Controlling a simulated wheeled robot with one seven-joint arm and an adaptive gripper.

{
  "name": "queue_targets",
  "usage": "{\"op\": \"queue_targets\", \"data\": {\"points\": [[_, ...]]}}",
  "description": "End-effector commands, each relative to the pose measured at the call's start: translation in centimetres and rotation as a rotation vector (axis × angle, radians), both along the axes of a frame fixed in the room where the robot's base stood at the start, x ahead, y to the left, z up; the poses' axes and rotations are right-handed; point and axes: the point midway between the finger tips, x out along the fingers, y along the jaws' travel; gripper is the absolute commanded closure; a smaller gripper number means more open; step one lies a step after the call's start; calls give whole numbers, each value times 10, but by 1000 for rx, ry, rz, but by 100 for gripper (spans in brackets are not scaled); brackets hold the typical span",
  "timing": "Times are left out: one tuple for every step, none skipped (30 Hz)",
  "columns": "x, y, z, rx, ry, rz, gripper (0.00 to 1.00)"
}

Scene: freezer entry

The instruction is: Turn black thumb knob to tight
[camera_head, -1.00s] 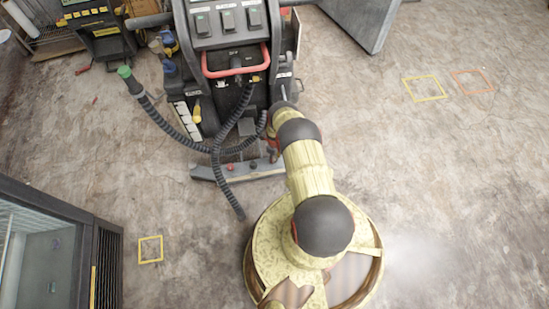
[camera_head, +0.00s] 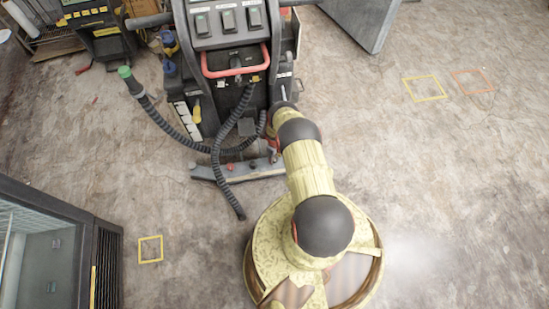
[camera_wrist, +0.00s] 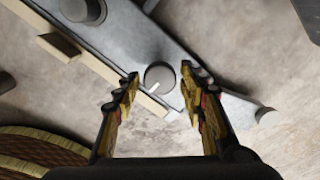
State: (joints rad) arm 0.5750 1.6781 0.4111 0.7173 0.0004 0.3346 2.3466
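A dark round knob (camera_wrist: 160,77) with a short white mark on its face sits on a grey metal bar (camera_wrist: 125,40) in the wrist view. The white mark is toward the lower left of the face. My gripper (camera_wrist: 161,79) is open, with one fingertip on each side of the knob. A gap shows on the left; contact on the right I cannot tell. In the head view the grey bar (camera_head: 208,173) lies low at the front of a black machine (camera_head: 232,75). My gripper there is mostly hidden behind my arm.
A second, larger dark knob (camera_wrist: 82,10) stands at the upper left of the wrist view. Black corrugated hoses (camera_head: 228,185) hang over the bar in the head view. A dark glass-fronted cabinet (camera_head: 60,245) stands at the left.

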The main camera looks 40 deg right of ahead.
Motion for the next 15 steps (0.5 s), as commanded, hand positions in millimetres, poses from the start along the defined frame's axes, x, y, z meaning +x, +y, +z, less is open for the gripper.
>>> {"op": "queue_targets", "data": {"points": [[0,0,0,0,0,0,54],[0,0,0,0,0,0,52],[0,0,0,0,0,0,50],[0,0,0,0,0,1,49],[0,0,0,0,0,1,49],[0,0,0,0,0,1,49],[0,0,0,0,0,1,49],[0,0,0,0,0,1,49],[0,0,0,0,0,1,49],[0,0,0,0,0,1,49],[0,0,0,0,0,1,49],[0,0,1,0,0,1,49],[0,0,1,0,0,1,49],[0,0,2,0,0,1,49],[0,0,4,0,0,1,49]]}}
